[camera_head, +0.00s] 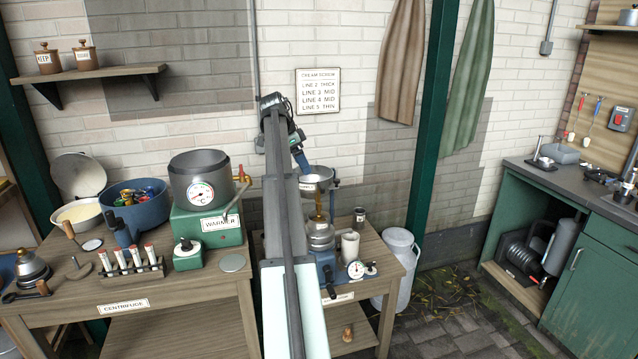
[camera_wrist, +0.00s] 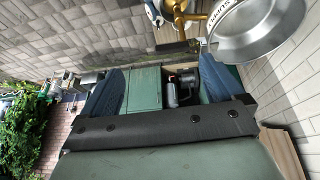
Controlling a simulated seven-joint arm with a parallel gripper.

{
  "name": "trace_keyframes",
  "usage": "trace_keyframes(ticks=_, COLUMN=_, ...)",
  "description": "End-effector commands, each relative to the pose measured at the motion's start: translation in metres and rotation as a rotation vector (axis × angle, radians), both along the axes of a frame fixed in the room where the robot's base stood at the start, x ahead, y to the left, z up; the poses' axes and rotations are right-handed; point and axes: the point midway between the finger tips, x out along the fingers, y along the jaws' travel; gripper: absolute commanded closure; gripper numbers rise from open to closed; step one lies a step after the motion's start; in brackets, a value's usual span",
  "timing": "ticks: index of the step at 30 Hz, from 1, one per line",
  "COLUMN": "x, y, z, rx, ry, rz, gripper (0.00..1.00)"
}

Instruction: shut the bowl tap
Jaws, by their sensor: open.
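In the wrist view the bowl (camera_wrist: 262,35) fills the upper right and bears a label. A brass tap (camera_wrist: 192,18) joins the bowl's edge in the wrist view. In the head view a brass piece (camera_head: 319,206) shows under the bowl; the tap handle's position cannot be told. My gripper (camera_head: 302,158) is just left of and above the bowl in the head view. In the wrist view its blue fingers (camera_wrist: 160,82) are apart with nothing held between them, clear of the tap.
A pot with a dial (camera_head: 198,180) stands on the green warmer (camera_head: 208,228) left of my arm. A white cup (camera_head: 350,246) and a dark jar (camera_head: 359,217) stand right of the separator. A green post (camera_head: 432,120) rises further right.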

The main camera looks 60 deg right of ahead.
Motion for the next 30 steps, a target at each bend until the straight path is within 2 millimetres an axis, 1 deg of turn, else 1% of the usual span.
trace_keyframes(ticks=1, x=0.003, y=-0.011, z=0.015, rx=-0.007, ry=-0.01, rz=-0.003, gripper=0.05)
trace_keyframes(ticks=3, x=0.003, y=-0.017, z=0.028, rx=-0.014, ry=-0.019, rz=-0.003, gripper=0.05)
trace_keyframes(ticks=6, x=0.002, y=-0.02, z=0.035, rx=-0.018, ry=-0.026, rz=-0.004, gripper=0.05)
trace_keyframes(ticks=8, x=0.001, y=-0.021, z=0.034, rx=-0.018, ry=-0.028, rz=-0.004, gripper=0.05)
trace_keyframes(ticks=11, x=-0.001, y=-0.023, z=0.026, rx=-0.018, ry=-0.027, rz=-0.004, gripper=0.05)
trace_keyframes(ticks=14, x=-0.006, y=-0.026, z=0.013, rx=-0.017, ry=-0.027, rz=-0.004, gripper=0.05)
trace_keyframes(ticks=24, x=-0.022, y=-0.042, z=-0.042, rx=-0.016, ry=-0.027, rz=-0.004, gripper=0.05)
trace_keyframes(ticks=30, x=-0.03, y=-0.05, z=-0.07, rx=-0.017, ry=-0.027, rz=-0.004, gripper=0.05)
